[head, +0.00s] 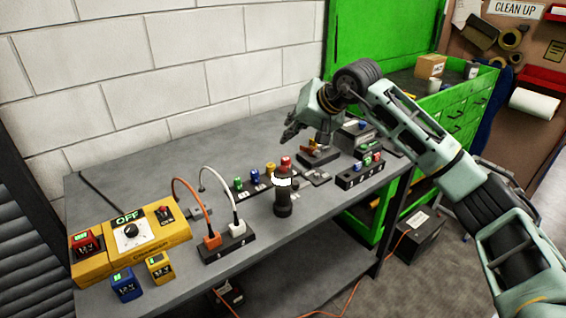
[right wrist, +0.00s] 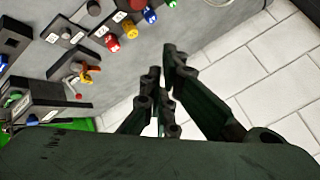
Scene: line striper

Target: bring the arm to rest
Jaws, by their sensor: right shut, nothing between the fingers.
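My right arm (head: 430,140) comes in from the right in the head view and bends down over the back of the grey workbench (head: 270,275). My right gripper (head: 293,129) is above the bench, near the white block wall, and points to the left. In the right wrist view the fingers of the same gripper (right wrist: 165,75) are close together, shut and empty. It touches nothing that I can see. My left gripper does not show in either view.
A yellow charger box (head: 130,240), batteries and a socket block with orange and white plugs (head: 228,243) are at the left. A green cabinet (head: 440,110) stands behind at the right.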

